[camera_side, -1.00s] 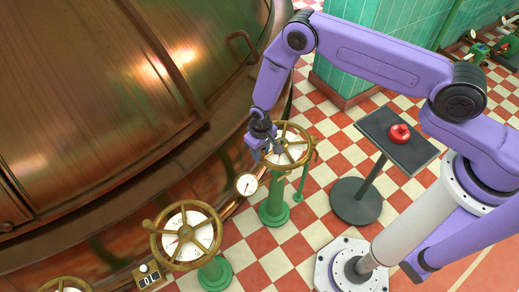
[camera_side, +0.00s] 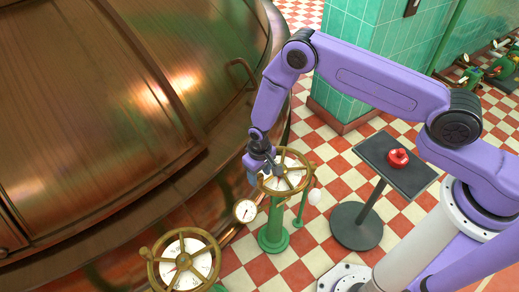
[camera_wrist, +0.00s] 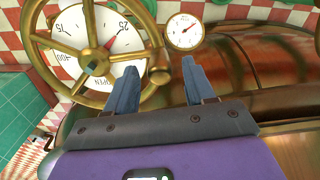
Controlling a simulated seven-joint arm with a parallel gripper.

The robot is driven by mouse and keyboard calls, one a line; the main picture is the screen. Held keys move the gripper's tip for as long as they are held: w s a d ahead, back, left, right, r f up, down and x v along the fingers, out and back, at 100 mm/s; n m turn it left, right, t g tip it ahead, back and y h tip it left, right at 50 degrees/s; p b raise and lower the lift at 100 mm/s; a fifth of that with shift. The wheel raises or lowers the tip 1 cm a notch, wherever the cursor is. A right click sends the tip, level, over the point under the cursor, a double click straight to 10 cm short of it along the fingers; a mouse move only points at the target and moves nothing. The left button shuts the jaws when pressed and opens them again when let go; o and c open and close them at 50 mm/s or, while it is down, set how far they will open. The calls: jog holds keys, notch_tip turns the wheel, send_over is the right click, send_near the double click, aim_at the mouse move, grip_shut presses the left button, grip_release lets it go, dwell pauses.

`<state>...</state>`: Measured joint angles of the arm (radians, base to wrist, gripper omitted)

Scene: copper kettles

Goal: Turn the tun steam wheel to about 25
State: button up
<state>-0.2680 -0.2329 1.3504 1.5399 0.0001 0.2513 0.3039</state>
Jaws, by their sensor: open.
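The brass wheel (camera_side: 287,172) stands on a green pedestal (camera_side: 273,232) beside the copper tun (camera_side: 110,110), over a white dial. In the wrist view the wheel (camera_wrist: 90,50) fills the upper left, and its dial (camera_wrist: 72,32) shows a 25 mark and the word OPEN. My gripper (camera_side: 264,166) is at the wheel's left rim. In the wrist view its open fingers (camera_wrist: 160,82) stand apart, with a brass knob of the wheel near the left finger. I cannot tell whether they touch.
A small round gauge (camera_side: 244,211) with a needle sits left of the pedestal. Another brass wheel (camera_side: 184,262) stands at lower left. A dark stand (camera_side: 408,179) bearing a red object (camera_side: 398,158) is to the right. Checkered floor lies between.

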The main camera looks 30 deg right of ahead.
notch_tip(320, 180, up, 15)
dwell(0.5)
dwell(0.4)
jog(key=s+d+r+n, duration=0.4)
jog(key=s+r+n, duration=0.1)
jog(key=s+r, duration=0.9)
jog(key=s+d+r+n, duration=0.2)
jog(key=s+d+r, duration=0.1)
jog(key=s+d, duration=0.3)
jog(key=s+d+r+n, duration=0.3)
jog(key=s+d, duration=0.3)
jog(key=s, duration=0.4)
jog(key=shift+d+r, duration=0.3)
jog(key=shift+r, duration=0.5)
